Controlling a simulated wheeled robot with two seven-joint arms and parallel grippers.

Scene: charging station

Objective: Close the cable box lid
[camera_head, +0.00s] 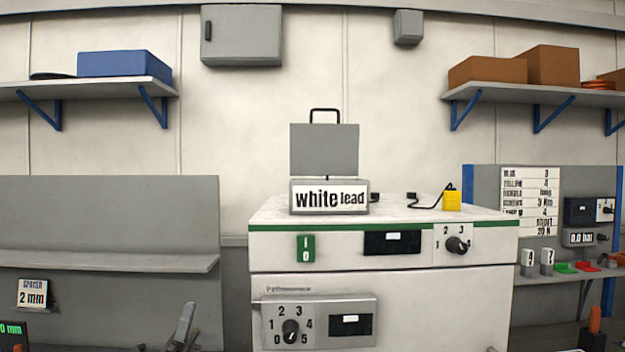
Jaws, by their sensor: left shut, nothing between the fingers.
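The cable box (329,197) is a small grey box with a "white lead" label on its front. It stands on top of the white cabinet (390,212), left of the middle. Its lid (324,148) is open and stands upright behind the box, with a dark handle (324,115) along its top edge. My left gripper (185,323) is shut and empty at the bottom left edge of the head view, low and well left of the box. It is apart from the lid and mostly cut off by the frame. My right gripper is not seen.
A yellow block (452,200) with a dark cable lies right of the box on the cabinet top. The cabinet front has a green switch (306,248) and dials. A grey shelf (110,260) is at left. Air above the cabinet is clear.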

